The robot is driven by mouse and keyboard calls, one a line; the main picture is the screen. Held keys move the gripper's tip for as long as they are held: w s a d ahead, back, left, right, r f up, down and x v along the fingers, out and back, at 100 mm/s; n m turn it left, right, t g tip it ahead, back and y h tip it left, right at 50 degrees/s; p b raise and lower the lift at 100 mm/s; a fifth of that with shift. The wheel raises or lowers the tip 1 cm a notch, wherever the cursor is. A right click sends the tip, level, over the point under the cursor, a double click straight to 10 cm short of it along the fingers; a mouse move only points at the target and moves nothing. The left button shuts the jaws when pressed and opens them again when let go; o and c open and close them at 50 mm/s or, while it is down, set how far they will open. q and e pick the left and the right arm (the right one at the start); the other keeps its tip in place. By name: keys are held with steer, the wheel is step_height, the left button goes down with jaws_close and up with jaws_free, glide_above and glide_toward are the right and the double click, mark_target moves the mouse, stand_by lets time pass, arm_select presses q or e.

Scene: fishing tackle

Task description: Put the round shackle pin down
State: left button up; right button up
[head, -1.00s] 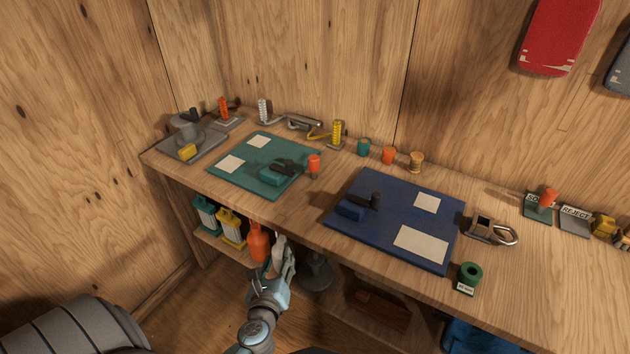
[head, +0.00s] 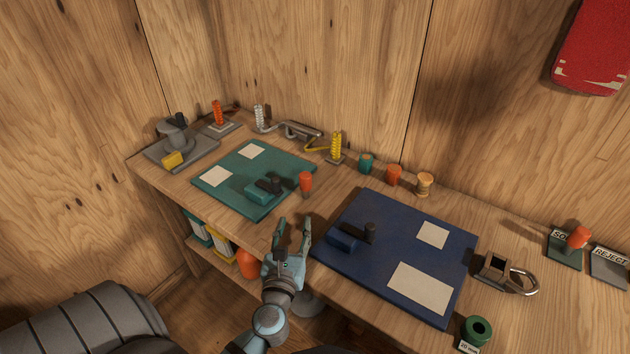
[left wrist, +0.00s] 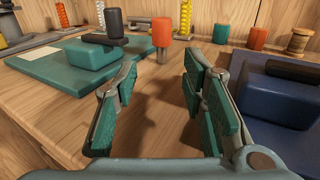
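My left gripper (head: 293,226) is open and empty above the bench, in the gap between the green mat (head: 240,160) and the blue mat (head: 400,210). In the left wrist view its two teal-padded fingers (left wrist: 150,95) stand apart with bare wood between them. An upright post with an orange head and a thin stem (head: 306,182) stands at the green mat's right edge; it also shows beyond the fingers in the left wrist view (left wrist: 162,35). I cannot tell which piece is the round shackle pin. My right gripper is out of view.
A teal block (head: 260,193) and a blue block (head: 343,238), each with a black part, lie on the mats. Several spools (head: 394,175) line the back. A metal shackle-like piece (head: 510,275) and a green ring (head: 478,330) sit right. An orange-topped piece (head: 577,238) stands beside the REJECT pad (head: 612,266).

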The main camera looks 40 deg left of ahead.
mark_target(304, 186)
arm_select(q)
steer(key=shift+w+a, duration=0.1)
steer(key=shift+w, duration=0.1)
steer(key=b+x, duration=0.2)
steer(key=x, duration=1.2)
steer(key=shift+w+r, duration=0.15)
steer(key=shift+r, duration=0.15)
jaws_close()
step_height(304, 186, up, 20)
steer(key=p, duration=1.3)
